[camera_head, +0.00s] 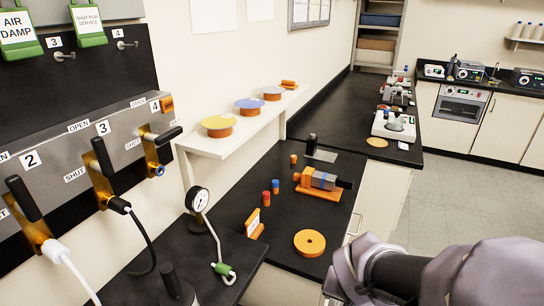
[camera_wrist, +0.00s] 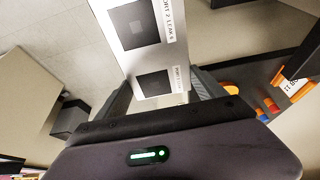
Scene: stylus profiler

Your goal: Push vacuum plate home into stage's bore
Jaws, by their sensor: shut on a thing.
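My gripper (camera_wrist: 160,88) is shut on a pale labelled panel (camera_wrist: 150,62) that stands out between its fingers. The panel has dark squares and print that seems to read "PORT 2 LEAKS". In the head view my arm comes in at the lower right and the held panel cannot be made out. Stylus instruments (camera_head: 394,124) stand on the far black bench; I cannot tell which stage has the bore, and no bore shows clearly. I cannot identify the vacuum plate for certain. An orange disc with a centre hole (camera_head: 310,242) lies on the near bench, apart from my gripper.
A white shelf (camera_head: 205,146) carries coloured round pieces. An orange-based device (camera_head: 319,181), small red and blue pegs (camera_head: 275,187) and a gauge (camera_head: 197,199) stand on the near bench. A valve panel (camera_head: 75,150) is at the left. The floor (camera_head: 450,200) at right is clear.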

